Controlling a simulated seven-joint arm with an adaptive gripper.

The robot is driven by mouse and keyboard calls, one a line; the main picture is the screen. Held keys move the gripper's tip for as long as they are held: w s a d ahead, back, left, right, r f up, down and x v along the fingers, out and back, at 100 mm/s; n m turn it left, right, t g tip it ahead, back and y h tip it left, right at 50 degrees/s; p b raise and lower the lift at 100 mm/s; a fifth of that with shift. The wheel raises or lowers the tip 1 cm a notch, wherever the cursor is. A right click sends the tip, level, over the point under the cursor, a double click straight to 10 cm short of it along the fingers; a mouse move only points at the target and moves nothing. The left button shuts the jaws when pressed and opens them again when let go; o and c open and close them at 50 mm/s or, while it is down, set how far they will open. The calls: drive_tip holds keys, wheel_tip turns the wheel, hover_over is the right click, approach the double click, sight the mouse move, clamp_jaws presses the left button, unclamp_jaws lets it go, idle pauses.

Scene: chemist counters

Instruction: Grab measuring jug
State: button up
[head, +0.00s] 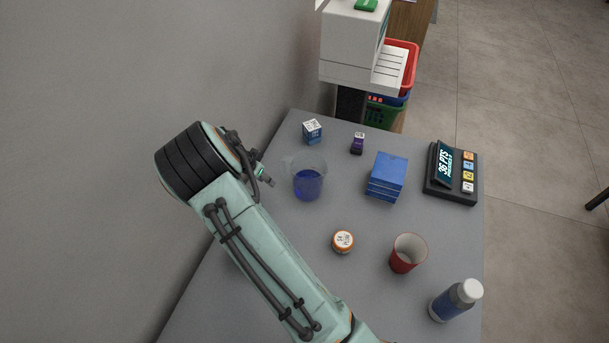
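The measuring jug (309,184) is a clear vessel with blue liquid in its lower part. It stands upright on the grey counter, left of the blue boxes. My gripper (266,178) is just left of the jug, at the counter's left side. My own arm hides most of the gripper, and only a small fingertip part shows close to the jug's left side. I cannot tell whether it touches the jug or whether its fingers are open or shut.
A small blue-white box (312,132) and a purple bottle (357,143) stand behind the jug. Stacked blue boxes (386,178) and a dark keypad device (451,174) are to the right. An orange-white jar (343,241), red cup (407,253) and blue bottle (456,300) stand nearer. A wall (110,80) borders the left.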

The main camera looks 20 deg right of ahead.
sight(283, 169)
drive_tip(key=shift+w+d, duration=0.4)
drive_tip(key=shift+d, duration=0.4)
drive_tip(key=d, duration=0.1)
drive_tip(key=w+d, duration=0.1)
drive_tip(key=d, duration=0.1)
drive_tip(key=shift+w+d, duration=0.25)
drive_tip(key=shift+w, duration=0.05)
drive_tip(key=shift+x, duration=1.45)
drive_tip(key=shift+a, duration=0.1)
clamp_jaws()
